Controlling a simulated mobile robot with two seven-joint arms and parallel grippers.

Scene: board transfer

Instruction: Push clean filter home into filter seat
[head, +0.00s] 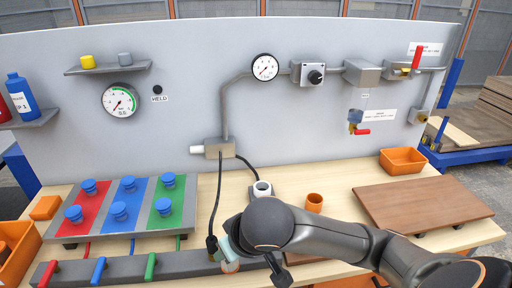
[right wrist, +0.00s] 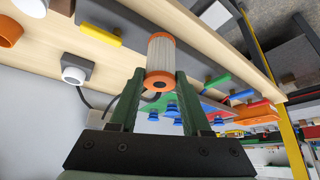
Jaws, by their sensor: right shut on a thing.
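The clean filter (right wrist: 161,55) is a pale pleated cylinder with orange end rings. My right gripper (right wrist: 158,84) is shut on it, one dark finger on each side. My left gripper is not in view.
An orange cup (head: 314,202) stands right of the collared block. A brown board (head: 422,203) and an orange bin (head: 402,161) are farther right. A panel with blue knobs (head: 128,208) and a rail with coloured levers (head: 98,270) are left. A black cable (head: 217,200) hangs near the gripper.

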